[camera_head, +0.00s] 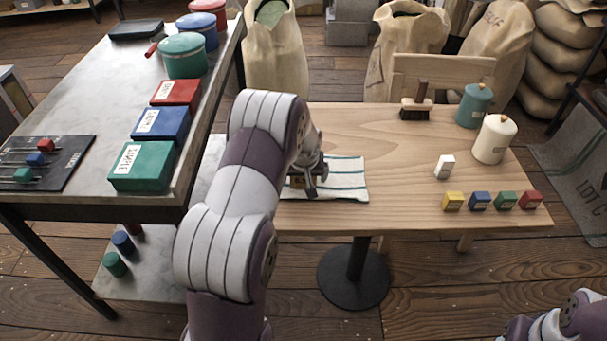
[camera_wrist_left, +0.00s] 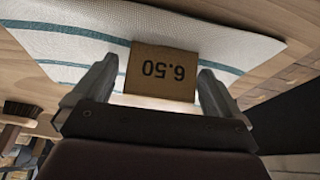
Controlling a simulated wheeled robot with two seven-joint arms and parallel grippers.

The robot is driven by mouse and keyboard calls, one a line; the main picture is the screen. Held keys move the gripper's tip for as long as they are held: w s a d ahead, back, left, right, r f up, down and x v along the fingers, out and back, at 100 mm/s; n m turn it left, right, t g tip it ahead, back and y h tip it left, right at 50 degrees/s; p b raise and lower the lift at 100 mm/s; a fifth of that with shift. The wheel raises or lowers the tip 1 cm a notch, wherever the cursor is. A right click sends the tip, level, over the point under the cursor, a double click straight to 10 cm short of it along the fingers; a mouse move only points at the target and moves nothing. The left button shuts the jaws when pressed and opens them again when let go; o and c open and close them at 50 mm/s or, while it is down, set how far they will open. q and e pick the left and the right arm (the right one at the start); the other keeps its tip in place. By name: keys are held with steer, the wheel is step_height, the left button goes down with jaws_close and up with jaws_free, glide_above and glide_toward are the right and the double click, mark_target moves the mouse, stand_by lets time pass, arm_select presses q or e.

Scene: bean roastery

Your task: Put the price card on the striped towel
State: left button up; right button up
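The price card (camera_wrist_left: 161,74) is a small brown card reading "6.50", upside down in the left wrist view. It is at the striped towel (camera_wrist_left: 75,40), a white cloth with green stripes, and appears to stand on it. In the head view the towel (camera_head: 346,180) lies at the table's left end, partly hidden by my left arm. My left gripper (camera_wrist_left: 158,88) is open over the towel, one finger on each side of the card, with narrow gaps showing beside it. In the head view the left gripper (camera_head: 308,180) mostly hides the card. My right gripper is out of view.
On the wooden table (camera_head: 380,135) stand a brush (camera_head: 416,108), a teal canister (camera_head: 473,106), a cream canister (camera_head: 494,139), a white block (camera_head: 445,167) and several small coloured boxes (camera_head: 480,201). A metal table (camera_head: 75,110) with boxes and tins is at left. The wooden table's middle is clear.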

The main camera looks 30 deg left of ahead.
arm_select(q)
steer(key=shift+r, duration=0.4)
steer(key=p+v, duration=0.2)
steer(key=v, duration=1)
steer(key=s+d+f+m+g+h, duration=0.1)
steer(key=s+d+m, duration=0.2)
steer(key=s+d, duration=0.6)
steer(key=s+d+f+m+g+h, duration=0.1)
steer(key=s+d+m, duration=0.3)
steer(key=s+d, duration=0.5)
step_height(320, 180, up, 10)
steer(key=s+a+p, duration=0.1)
steer(key=a+p, duration=0.1)
steer(key=p, duration=0.7)
steer(key=shift+s+a, duration=0.2)
steer(key=shift+s, duration=0.15)
steer(key=shift+w+f, duration=0.1)
